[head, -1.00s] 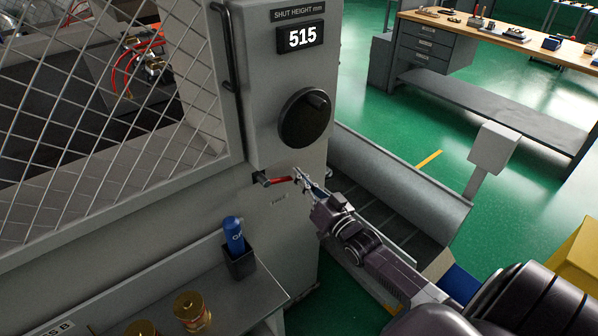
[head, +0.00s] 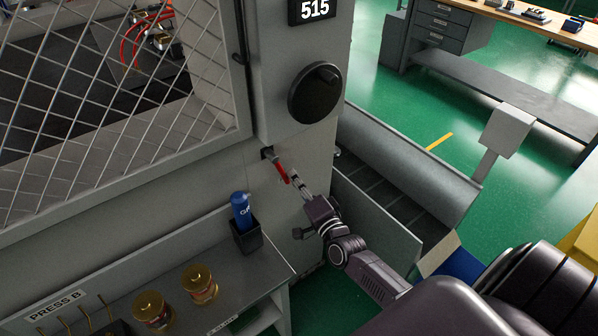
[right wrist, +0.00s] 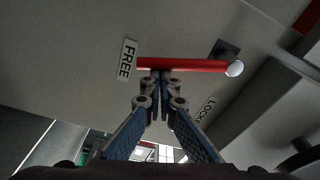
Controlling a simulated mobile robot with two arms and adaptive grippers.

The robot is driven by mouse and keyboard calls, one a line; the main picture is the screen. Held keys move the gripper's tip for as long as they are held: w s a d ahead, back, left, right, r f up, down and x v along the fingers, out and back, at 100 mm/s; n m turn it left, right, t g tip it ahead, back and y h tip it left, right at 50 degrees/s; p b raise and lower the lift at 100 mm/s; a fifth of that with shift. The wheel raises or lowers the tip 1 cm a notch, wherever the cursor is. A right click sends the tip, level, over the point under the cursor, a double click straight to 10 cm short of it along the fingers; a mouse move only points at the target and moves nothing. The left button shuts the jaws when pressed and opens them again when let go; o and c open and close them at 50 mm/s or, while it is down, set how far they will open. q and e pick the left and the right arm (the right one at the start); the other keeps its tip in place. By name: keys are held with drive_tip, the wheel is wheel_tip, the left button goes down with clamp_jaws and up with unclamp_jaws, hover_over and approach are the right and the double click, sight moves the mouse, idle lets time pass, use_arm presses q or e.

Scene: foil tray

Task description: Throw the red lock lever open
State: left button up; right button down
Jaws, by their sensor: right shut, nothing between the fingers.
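The red lock lever (head: 281,170) is on the press's grey front, below the round black knob. It slants down and right from its dark pivot. In the right wrist view the red lever (right wrist: 185,64) lies across the picture, with its free end beside the FREE label (right wrist: 128,60). The LOCKED label (right wrist: 206,110) is further right. My right gripper (head: 296,181) is shut and empty, with its fingertips at the lever. In the right wrist view the fingertips (right wrist: 160,77) are against or very near the lever's side; contact is not clear. My left gripper is not in view.
A black knob (head: 315,92) protrudes above the lever. A shelf (head: 259,277) below left holds a blue bottle (head: 241,210) in a black holder and brass-coloured tins (head: 199,284). A grey chute (head: 410,160) stands to the right. Green floor is open beyond it.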

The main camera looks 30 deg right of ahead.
drive_tip(key=shift+a+f+m, duration=0.3)
drive_tip(key=shift+a+m, duration=0.45)
drive_tip(key=shift+m, duration=0.25)
drive_tip(key=shift+f, duration=0.1)
drive_tip(key=shift+s+a, duration=0.1)
